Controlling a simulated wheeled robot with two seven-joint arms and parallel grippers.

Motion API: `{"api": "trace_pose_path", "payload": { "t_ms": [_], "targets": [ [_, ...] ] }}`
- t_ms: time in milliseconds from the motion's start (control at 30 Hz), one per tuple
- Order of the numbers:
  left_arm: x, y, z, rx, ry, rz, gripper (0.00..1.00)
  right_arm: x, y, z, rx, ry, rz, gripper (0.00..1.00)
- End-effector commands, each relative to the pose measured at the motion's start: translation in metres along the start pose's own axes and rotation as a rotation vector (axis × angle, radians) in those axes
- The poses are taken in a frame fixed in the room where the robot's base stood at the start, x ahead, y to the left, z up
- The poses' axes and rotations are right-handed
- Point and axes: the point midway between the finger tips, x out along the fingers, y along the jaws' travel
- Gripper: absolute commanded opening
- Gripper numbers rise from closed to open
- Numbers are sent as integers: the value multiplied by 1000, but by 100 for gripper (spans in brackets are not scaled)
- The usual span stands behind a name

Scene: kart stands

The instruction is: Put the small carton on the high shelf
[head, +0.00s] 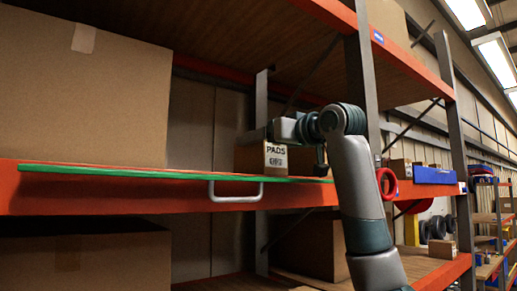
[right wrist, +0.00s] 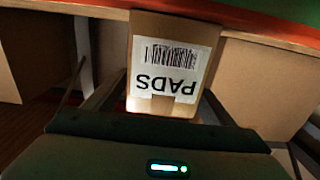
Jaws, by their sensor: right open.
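The small carton (head: 275,158) is brown with a white PADS label. It stands on the orange shelf beam level with the green edge strip, at the middle of the head view. In the right wrist view the carton (right wrist: 143,30) appears upside down, label facing the camera. My right gripper (head: 283,130) is at the carton's upper front in the head view, its arm rising from the lower right. Its jaws are open; in the wrist view the fingers show either side of the carton's lower picture edge. Contact cannot be told. The left gripper is not in view.
A large carton (head: 85,85) stands left on the same shelf. A grey upright (head: 362,75) stands close behind my right arm. A wooden shelf (head: 230,30) is overhead.

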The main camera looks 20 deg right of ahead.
Motion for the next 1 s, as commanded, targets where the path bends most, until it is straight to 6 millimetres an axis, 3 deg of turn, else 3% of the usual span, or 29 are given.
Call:
{"api": "trace_pose_path", "payload": {
  "t_ms": [33, 300, 500, 1000],
  "targets": [
    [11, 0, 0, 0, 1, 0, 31, -11, 1, 3, -2, 6, 2, 77],
    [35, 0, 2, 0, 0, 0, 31, -63, 1, 1, -2, 9, 3, 77],
    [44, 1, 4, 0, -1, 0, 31, -89, 0, -1, -1, 7, 2, 77],
    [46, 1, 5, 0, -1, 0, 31, -98, 0, -3, -1, 6, 2, 77]
  ]
}}
